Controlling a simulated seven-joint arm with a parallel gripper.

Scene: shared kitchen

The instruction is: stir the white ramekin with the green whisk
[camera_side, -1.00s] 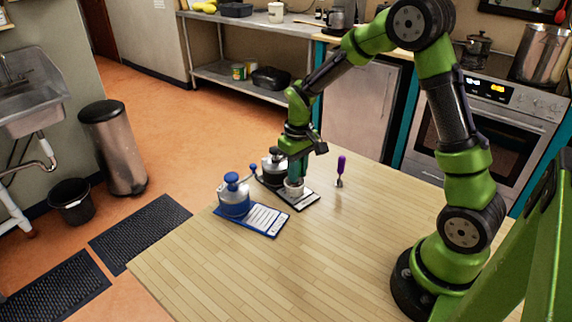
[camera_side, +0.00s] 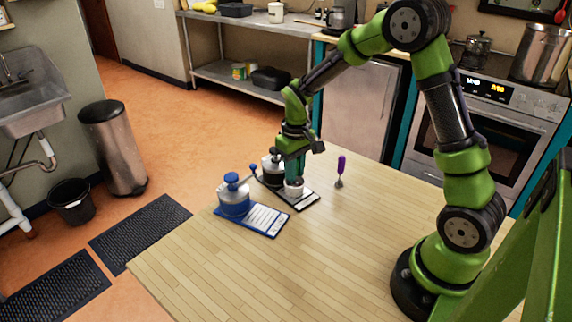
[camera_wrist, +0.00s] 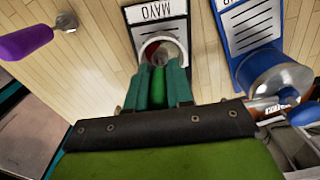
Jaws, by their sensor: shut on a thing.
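The white ramekin (camera_side: 294,190) stands on a black-edged card (camera_side: 306,201), which reads MAYO in the wrist view (camera_wrist: 155,10). My gripper (camera_side: 294,177) points down right over the ramekin. In the wrist view, my gripper's teal fingers (camera_wrist: 158,80) are shut on the green whisk (camera_wrist: 158,88), of which a green strip shows between them. The whisk's lower end is at the ramekin's mouth (camera_wrist: 162,44); its tip is hidden, so I cannot tell how deep it is.
A blue lidded pot with a side handle (camera_side: 234,199) stands on a blue-edged card (camera_side: 263,220) to the left. A similar black one (camera_side: 272,166) is close behind the ramekin. The front of the table (camera_side: 290,275) is clear.

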